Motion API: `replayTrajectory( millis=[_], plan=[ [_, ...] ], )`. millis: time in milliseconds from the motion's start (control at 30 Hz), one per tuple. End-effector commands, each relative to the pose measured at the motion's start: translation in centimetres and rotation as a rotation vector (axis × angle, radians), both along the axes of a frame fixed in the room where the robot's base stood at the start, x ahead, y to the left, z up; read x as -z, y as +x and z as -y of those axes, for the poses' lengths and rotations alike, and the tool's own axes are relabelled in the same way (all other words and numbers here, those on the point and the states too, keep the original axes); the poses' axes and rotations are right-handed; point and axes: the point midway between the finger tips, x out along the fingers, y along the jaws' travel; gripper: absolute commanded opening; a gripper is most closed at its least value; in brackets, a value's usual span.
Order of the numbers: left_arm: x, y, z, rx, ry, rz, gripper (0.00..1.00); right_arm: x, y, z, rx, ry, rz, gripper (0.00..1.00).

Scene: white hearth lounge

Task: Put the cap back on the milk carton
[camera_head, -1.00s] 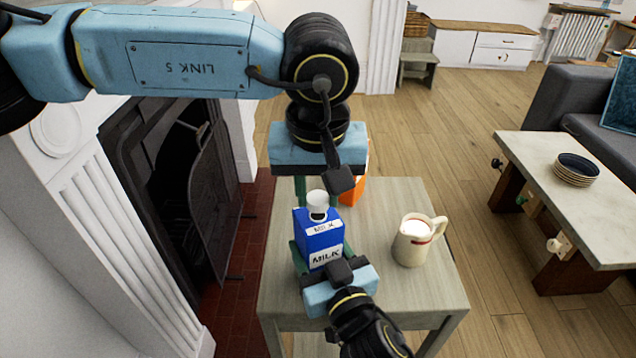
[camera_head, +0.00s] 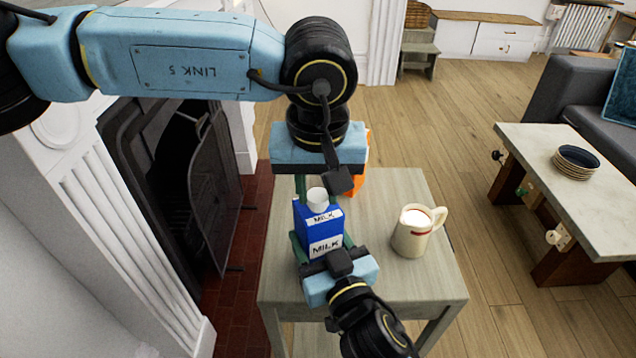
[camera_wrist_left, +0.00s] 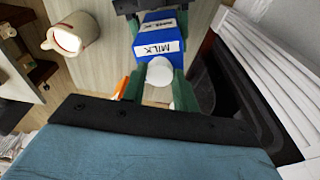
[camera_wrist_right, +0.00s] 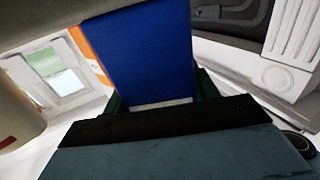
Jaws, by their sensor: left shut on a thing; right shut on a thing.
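The blue milk carton (camera_head: 319,232) stands upright over the small grey-green table, its white MILK labels facing the camera. My right gripper (camera_head: 322,250) is shut on its lower body from the near side; blue carton fills the right wrist view (camera_wrist_right: 150,58). The white cap (camera_head: 317,197) is at the carton's spout, and my left gripper (camera_head: 318,190) is shut on it from above. In the left wrist view, the cap (camera_wrist_left: 160,72) lies between the green fingers, in line with the carton's top. The spout is hidden; I cannot tell whether the cap is fully seated.
A cream jug (camera_head: 411,238) of white liquid stands right of the carton on the table (camera_head: 400,284). An orange object (camera_head: 361,178) is partly hidden behind my left gripper. A fireplace is at left; a low table (camera_head: 525,150) with stacked plates (camera_head: 577,163) is at right.

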Motion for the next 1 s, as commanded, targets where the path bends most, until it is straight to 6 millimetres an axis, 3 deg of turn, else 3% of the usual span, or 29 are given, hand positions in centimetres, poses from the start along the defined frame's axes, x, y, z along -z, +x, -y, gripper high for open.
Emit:
replayTrajectory(
  millis=[267, 300, 467, 767, 1000],
  plan=[
    [0.6, 0.0, 0.0, 0.001, 0.0, 0.0, 0.08, 0.0, 0.0, 0.0, 0.0, 0.0, 0.0, 0.17],
    [0.6, 0.0, 0.0, 0.001, 0.0, 0.0, 0.32, 0.0, 0.0, 0.0, 0.0, 0.0, 0.0, 0.0],
    [0.6, 0.0, 0.0, 0.001, 0.0, 0.0, 0.51, 0.0, 0.0, 0.0, 0.0, 0.0, 0.0, 0.0],
    [0.4, 0.0, 0.0, 0.001, 0.0, 0.001, 0.51, 0.0, 0.0, 0.0, 0.0, 0.0, 0.0, 0.0],
    [-2.2, 0.0, 0.0, 0.0, -0.002, 0.003, 0.51, 0.0, 0.0, 0.0, 0.0, 0.0, 0.0, 0.0]
  ],
)
